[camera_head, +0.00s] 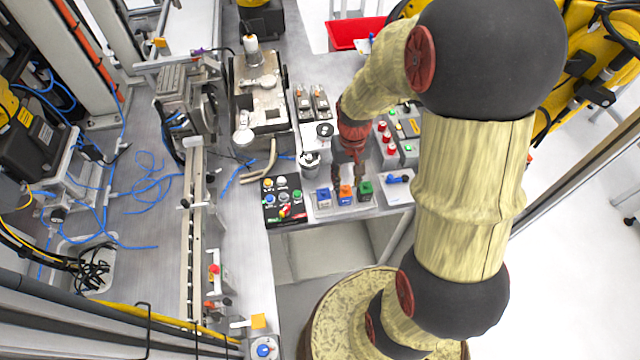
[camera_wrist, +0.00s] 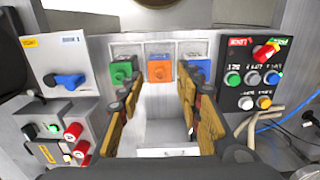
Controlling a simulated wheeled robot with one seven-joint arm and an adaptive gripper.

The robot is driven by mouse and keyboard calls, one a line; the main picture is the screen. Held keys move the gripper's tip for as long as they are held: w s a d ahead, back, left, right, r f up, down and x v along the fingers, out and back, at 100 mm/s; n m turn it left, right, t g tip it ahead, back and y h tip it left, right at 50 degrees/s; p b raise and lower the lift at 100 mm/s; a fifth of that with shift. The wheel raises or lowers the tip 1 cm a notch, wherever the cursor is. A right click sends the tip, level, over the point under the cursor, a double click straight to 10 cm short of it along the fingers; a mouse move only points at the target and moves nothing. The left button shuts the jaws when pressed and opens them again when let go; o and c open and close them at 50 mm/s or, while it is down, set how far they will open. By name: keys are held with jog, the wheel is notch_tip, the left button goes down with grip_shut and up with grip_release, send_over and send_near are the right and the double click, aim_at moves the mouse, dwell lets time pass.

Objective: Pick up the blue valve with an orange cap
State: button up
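Three small valve-like blocks sit in a row on a pale panel. The middle one has an orange face with a small blue part (camera_wrist: 159,71), and it also shows in the head view (camera_head: 346,191). A green one (camera_wrist: 121,71) is on its left in the wrist view, and a blue one (camera_head: 323,197) is on its left in the head view. My gripper (camera_wrist: 158,92) is open and empty, its two fingers apart, in front of the middle block. In the head view the fingers (camera_head: 348,176) hang just above the row. No contact shows.
A white plate with a blue handle (camera_wrist: 70,80) lies beside the row. A black button box (camera_wrist: 250,72) stands on the other side. Grey boxes with red buttons (camera_wrist: 72,132) are close by. A red bin (camera_head: 352,33) is at the back.

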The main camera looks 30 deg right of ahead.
aim_at(345, 188)
jog(key=shift+w+d+f, duration=0.1)
jog(key=shift+w+f, duration=0.05)
jog(key=shift+f, duration=0.05)
jog(key=f, duration=0.2)
jog(key=f+b, duration=0.1)
jog(key=f, duration=0.2)
jog(key=f+b, duration=0.1)
jog(key=f, duration=0.1)
jog(key=shift+w+f, duration=0.2)
jog(key=shift+w, duration=0.1)
jog(key=shift+c, duration=1.3)
jog(key=shift+r, duration=0.1)
jog(key=c, duration=0.6)
